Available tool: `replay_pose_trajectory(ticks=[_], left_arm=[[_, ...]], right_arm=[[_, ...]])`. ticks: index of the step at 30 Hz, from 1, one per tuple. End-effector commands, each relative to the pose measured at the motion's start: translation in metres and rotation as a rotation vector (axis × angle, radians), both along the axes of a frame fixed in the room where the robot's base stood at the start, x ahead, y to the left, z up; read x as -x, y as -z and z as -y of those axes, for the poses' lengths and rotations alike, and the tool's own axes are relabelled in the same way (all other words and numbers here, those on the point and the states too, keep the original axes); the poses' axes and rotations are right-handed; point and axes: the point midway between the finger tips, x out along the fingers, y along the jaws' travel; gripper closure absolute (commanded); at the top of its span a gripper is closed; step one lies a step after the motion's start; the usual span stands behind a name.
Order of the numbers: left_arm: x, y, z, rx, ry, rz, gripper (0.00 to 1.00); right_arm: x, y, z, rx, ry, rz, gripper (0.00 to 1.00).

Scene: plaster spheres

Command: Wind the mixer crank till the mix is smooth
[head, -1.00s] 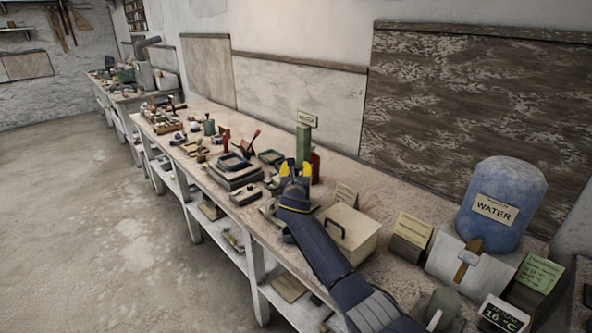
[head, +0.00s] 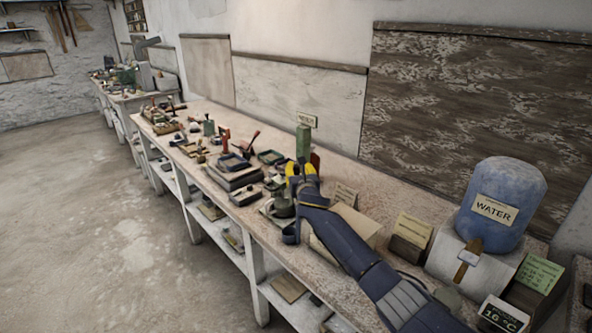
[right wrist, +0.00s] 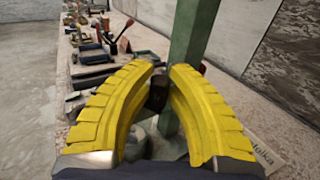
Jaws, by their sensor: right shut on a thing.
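The mixer has a tall green post (head: 303,143) on the bench, which rises just past my fingers in the right wrist view (right wrist: 192,40). My right gripper (head: 301,170) is at the mixer. In the right wrist view its yellow fingers (right wrist: 165,68) curve around a dark brown crank knob (right wrist: 157,93) and are shut on it. A grey round bowl (head: 283,207) sits low beside the post, partly hidden by my gripper; part of it shows below the knob in the right wrist view (right wrist: 135,142). The mix inside cannot be made out. My left gripper is not in view.
A beige box (head: 360,225) stands under my right forearm. A blue water drum (head: 502,205) and small sign cards (head: 413,230) stand to the right. Dark trays (head: 234,170) and small tools crowd the bench to the left. A wall is behind; the floor at left is clear.

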Motion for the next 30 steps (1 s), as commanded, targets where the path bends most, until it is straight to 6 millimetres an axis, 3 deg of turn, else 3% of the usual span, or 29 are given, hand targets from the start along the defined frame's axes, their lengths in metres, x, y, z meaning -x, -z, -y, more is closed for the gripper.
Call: replay_pose_trajectory(ticks=[12,30], left_arm=[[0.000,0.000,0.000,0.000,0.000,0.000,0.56],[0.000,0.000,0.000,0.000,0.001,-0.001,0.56]], right_arm=[[-0.017,-0.001,0.005,0.003,-0.274,-0.001,1.00],[-0.028,0.000,0.002,0.000,-0.487,-0.001,1.00]])
